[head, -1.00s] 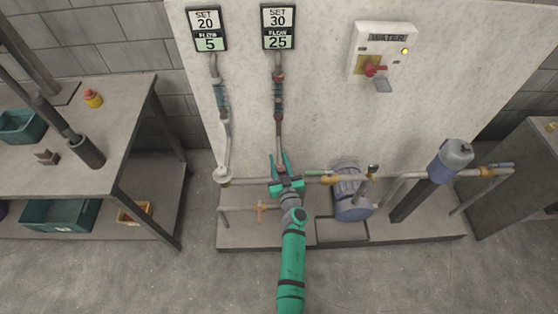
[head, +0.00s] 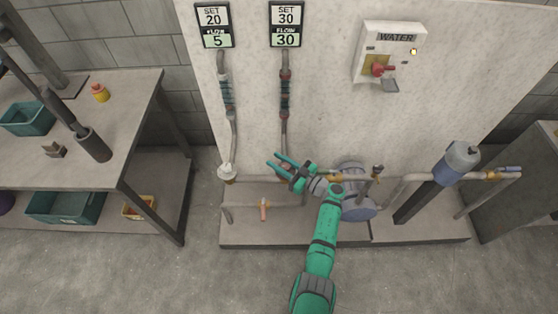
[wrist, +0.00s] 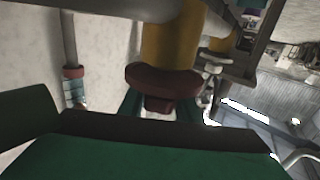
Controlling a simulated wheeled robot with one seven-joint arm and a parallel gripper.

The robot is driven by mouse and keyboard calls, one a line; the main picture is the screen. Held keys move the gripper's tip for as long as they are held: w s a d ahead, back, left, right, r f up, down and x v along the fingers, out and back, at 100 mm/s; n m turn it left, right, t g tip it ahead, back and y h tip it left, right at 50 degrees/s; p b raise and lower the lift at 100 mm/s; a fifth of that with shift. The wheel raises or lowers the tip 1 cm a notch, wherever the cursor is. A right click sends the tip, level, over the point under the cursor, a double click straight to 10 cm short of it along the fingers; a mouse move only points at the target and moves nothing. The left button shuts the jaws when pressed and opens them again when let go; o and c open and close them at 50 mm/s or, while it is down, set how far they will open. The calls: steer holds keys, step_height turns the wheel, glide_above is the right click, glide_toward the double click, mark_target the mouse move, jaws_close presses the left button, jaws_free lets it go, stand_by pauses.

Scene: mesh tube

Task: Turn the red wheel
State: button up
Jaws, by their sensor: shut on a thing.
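The red wheel (wrist: 163,83) shows in the wrist view as a dark red disc under a yellow pipe section. My gripper (wrist: 160,106) has its green fingers on both sides of the wheel's lower part and is shut on it. In the head view my gripper (head: 274,164) is at the right-hand vertical pipe's lower end, and the wheel cannot be made out there. The right display (head: 286,24) reads SET 30, FLOW 30. The left display (head: 214,25) reads SET 20, FLOW 5.
A WATER box (head: 389,55) with a red switch hangs on the panel. A pump (head: 356,205) and a blue-grey cylinder (head: 457,160) stand right of my gripper. A workbench (head: 135,100) stands left, with open floor in front.

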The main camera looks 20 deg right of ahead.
steer(key=shift+s+a+n+g+y, duration=0.15)
steer(key=shift+s+n+g+y, duration=0.05)
steer(key=shift+n+g+y, duration=0.7)
steer(key=o, duration=1.1)
steer(key=shift+a, duration=0.1)
steer(key=shift+c, duration=0.2)
steer(key=shift+s, duration=0.1)
steer(key=v, duration=1)
steer(key=shift+s+d, duration=0.15)
steer(key=shift+d, duration=0.25)
steer(key=shift+f, duration=0.15)
